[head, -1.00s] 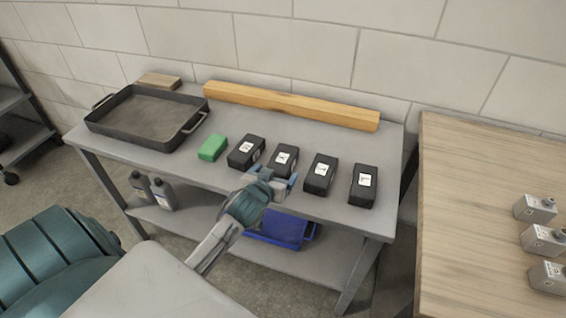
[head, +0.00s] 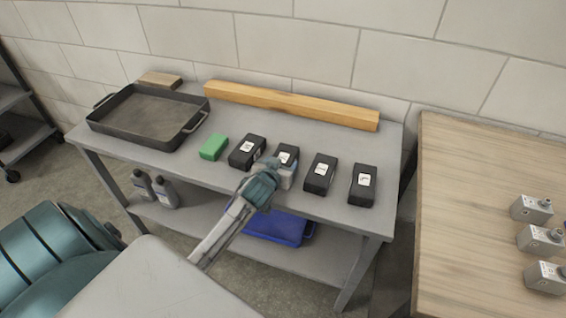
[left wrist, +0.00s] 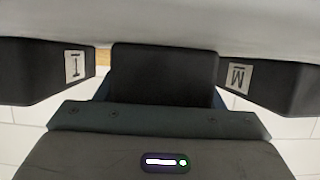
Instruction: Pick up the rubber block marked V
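Several black rubber blocks with white labels stand in a row on the grey metal table (head: 225,182). My left gripper (head: 281,172) is at the second black block from the left (head: 288,151), at its near end. In the left wrist view this block (left wrist: 165,72) fills the middle, with dark blue finger parts on both sides of it. Whether the fingers press on it cannot be told. Its label is out of sight there and too small to read in the head view. Neighbouring blocks show an M (left wrist: 237,76) and what looks like a T or I (left wrist: 74,66). My right gripper is not in view.
A green block (head: 213,147) sits left of the row. A black tray (head: 110,138) stands at the table's left, and a wooden beam (head: 290,104) lies behind the blocks. A blue bin (head: 275,229) is on the lower shelf. A wooden table (head: 470,210) stands right.

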